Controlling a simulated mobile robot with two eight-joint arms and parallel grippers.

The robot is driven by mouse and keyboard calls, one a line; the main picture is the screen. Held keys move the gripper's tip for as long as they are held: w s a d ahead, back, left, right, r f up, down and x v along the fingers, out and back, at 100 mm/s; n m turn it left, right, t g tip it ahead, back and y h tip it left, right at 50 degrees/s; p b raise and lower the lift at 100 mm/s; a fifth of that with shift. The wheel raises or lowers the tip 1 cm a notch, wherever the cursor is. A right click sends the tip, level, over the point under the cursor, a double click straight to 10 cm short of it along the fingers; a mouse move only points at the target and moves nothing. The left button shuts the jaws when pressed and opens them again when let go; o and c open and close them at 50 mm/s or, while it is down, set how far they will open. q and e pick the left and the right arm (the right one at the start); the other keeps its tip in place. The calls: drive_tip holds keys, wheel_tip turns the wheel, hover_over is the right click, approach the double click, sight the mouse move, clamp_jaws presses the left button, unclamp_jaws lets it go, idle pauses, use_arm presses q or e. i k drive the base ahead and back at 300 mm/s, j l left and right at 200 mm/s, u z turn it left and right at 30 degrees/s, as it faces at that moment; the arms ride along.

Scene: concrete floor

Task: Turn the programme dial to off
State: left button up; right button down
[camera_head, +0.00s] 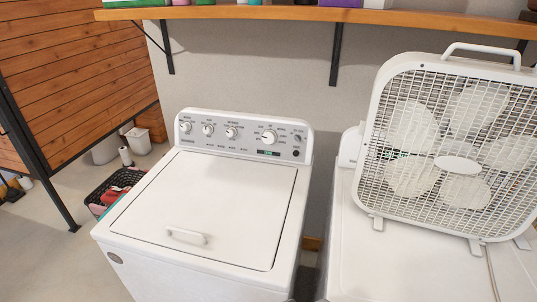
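A white top-loading washing machine (201,216) stands in the middle of the view with its lid shut. Its grey control panel (250,137) at the back carries several round knobs. The largest knob, the likely programme dial (269,137), is on the right part of the panel above a small dark display (268,153) with green characters. Smaller knobs (208,129) sit to its left. The dial's pointer and markings are too small to read. Neither gripper is in view.
A white box fan (455,145) stands on a second white appliance (365,262) at the right. A wooden shelf (290,13) on black brackets runs above. A dark basket (101,196) with red items is on the floor at left, near a wooden partition (75,70). Space above the washer lid is clear.

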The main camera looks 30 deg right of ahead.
sight(270, 136)
drive_tip(key=i+j, duration=0.25)
drive_tip(key=i, duration=0.15)
drive_tip(key=i+j, duration=0.2)
drive_tip(key=i, duration=0.2)
